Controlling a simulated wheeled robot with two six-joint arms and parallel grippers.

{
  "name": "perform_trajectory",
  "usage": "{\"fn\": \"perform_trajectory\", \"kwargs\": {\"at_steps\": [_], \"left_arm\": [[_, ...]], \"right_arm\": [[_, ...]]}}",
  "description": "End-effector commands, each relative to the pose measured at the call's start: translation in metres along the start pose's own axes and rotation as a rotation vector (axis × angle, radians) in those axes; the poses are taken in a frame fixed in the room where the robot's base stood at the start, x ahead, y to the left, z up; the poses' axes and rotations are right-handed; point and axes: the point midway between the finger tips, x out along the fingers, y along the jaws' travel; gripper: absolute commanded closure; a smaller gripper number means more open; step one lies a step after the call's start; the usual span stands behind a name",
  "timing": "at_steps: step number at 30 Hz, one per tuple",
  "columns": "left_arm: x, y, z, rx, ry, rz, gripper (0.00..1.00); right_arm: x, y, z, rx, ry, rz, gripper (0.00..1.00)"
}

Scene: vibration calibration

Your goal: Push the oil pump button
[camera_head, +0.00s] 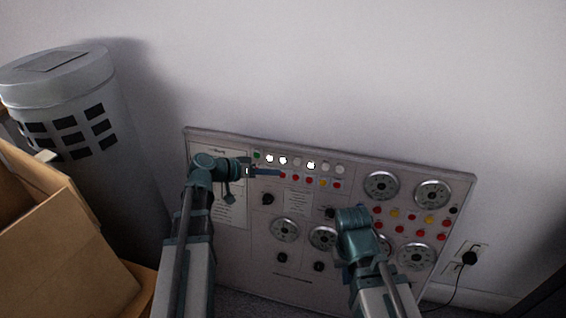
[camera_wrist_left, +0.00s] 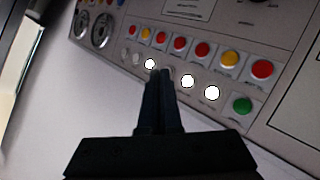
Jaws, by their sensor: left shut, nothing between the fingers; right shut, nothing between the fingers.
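A grey control panel (camera_head: 232,262) leans against the wall. Its upper left has a row of round white lamps or buttons, some lit, with a green button (camera_head: 257,154) at the left end and red and yellow buttons (camera_head: 323,182) below. My left gripper (camera_head: 279,173) is shut and empty in front of these rows. In the left wrist view its fingertips (camera_wrist_left: 160,72) overlap the white row, between lit white ones (camera_wrist_left: 187,81), with the green button (camera_wrist_left: 242,105) to the right. Contact cannot be told. Labels are too small to read, so the oil pump button is not identifiable. My right gripper is hidden behind its arm.
Dial gauges (camera_head: 381,185) and more red and yellow buttons fill the panel's right side. A grey cylinder (camera_head: 130,175) and an open cardboard box (camera_head: 75,250) stand at the left. A plug (camera_head: 469,258) sits in a wall socket at the right.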

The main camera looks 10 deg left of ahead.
Motion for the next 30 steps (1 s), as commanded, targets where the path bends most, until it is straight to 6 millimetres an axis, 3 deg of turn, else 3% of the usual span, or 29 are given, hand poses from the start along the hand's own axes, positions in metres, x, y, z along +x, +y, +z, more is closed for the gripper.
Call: {"fn": "perform_trajectory", "kwargs": {"at_steps": [12,30], "left_arm": [[0.036,-0.027,-0.026,0.001,0.0,0.0,1.0],[0.038,-0.028,-0.027,0.0,0.0,0.0,1.0]], "right_arm": [[0.011,-0.001,-0.001,0.0,0.0,0.0,1.0],[0.011,-0.001,-0.001,0.0,0.0,0.0,1.0]]}}
